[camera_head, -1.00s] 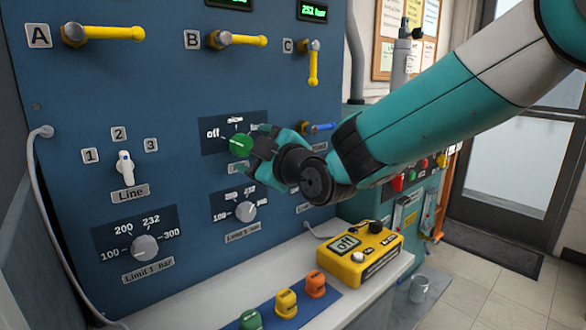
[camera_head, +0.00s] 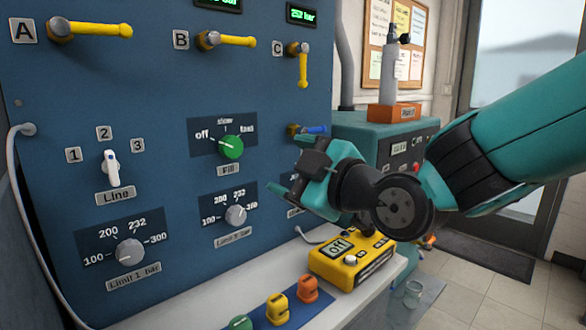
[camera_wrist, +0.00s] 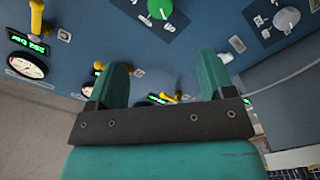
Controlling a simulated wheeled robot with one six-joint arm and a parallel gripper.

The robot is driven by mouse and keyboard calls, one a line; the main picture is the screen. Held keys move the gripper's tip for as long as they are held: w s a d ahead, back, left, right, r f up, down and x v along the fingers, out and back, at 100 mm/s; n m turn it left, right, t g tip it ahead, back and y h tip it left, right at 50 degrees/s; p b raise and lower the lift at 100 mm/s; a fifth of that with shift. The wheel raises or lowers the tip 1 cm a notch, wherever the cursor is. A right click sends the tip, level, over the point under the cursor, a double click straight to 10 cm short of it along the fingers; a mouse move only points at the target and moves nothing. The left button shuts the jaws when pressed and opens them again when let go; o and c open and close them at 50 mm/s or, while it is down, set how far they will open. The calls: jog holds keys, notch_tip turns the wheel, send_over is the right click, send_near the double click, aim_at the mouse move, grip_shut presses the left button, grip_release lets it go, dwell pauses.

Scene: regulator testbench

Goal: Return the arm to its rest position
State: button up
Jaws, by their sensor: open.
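My gripper (camera_head: 290,192) is open and empty in front of the blue panel (camera_head: 60,250), right of and below the green Fill knob (camera_head: 231,146). It stands clear of that knob. In the wrist view my two teal fingers (camera_wrist: 160,85) are spread apart with nothing between them. The Fill knob also shows there, at the upper edge (camera_wrist: 286,19). Its pointer in the head view is hard to read. My arm reaches in from the right.
The panel carries yellow valve handles A (camera_head: 95,29), B (camera_head: 230,41) and C (camera_head: 303,68), a white Line switch (camera_head: 111,168) and grey limit knobs (camera_head: 130,252). Open floor lies to the right.

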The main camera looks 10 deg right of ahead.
jog(key=s+d+f+m+g+h, duration=0.3)
jog(key=s+d+f+m+g, duration=0.15)
jog(key=s+f+g, duration=0.5)
jog(key=s+d+f+m+g+h, duration=0.35)
jog(key=s+m+g, duration=0.2)
jog(key=s, duration=0.75)
notch_tip(320, 180, up, 14)
jog(key=p, duration=1.3)
jog(key=shift+w+f+y+p, duration=0.2)
jog(key=shift+f+y+p, duration=0.05)
jog(key=shift+y+p, duration=0.1)
